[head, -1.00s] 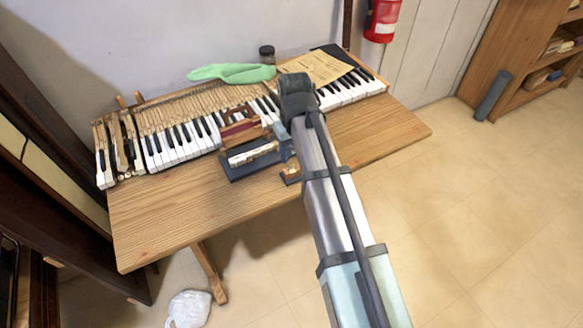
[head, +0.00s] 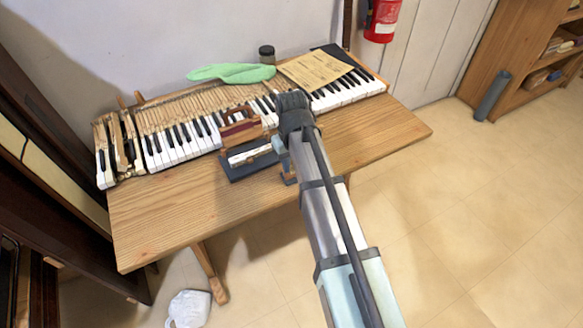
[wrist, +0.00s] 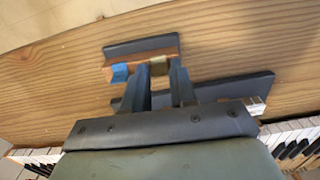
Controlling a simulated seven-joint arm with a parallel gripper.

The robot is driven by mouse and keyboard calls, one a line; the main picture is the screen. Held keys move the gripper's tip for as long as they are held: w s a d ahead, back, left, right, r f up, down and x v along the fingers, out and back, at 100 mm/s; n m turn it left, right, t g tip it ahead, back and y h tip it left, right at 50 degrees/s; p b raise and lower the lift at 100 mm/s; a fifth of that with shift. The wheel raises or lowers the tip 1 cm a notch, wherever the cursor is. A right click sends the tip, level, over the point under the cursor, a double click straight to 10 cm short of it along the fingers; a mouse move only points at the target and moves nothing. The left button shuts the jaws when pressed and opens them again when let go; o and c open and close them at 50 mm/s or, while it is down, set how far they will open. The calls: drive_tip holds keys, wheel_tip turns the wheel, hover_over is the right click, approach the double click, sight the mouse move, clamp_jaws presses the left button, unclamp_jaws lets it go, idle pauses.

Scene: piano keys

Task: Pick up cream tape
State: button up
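The cream tape (wrist: 158,65) shows in the wrist view as a small yellowish-cream piece on the edge of a small wooden rack with a dark back. My gripper (wrist: 160,72) has its two dark fingers apart, with the tape showing between the tips. I cannot tell whether the fingers touch it. A blue tape piece (wrist: 119,72) sits on the same rack, left of the fingers. In the head view my arm's end hides the tape and the fingertips.
A dark tray (wrist: 222,88) lies beside the fingers; it also shows in the head view (head: 240,173). The piano keyboard (head: 178,143) runs along the back of the wooden table (head: 170,215). The table's front left is clear.

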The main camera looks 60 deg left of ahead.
clamp_jaws()
idle(0.3)
wheel_tip(320, 180, up, 10)
drive_tip(key=shift+r, duration=0.2)
idle(0.5)
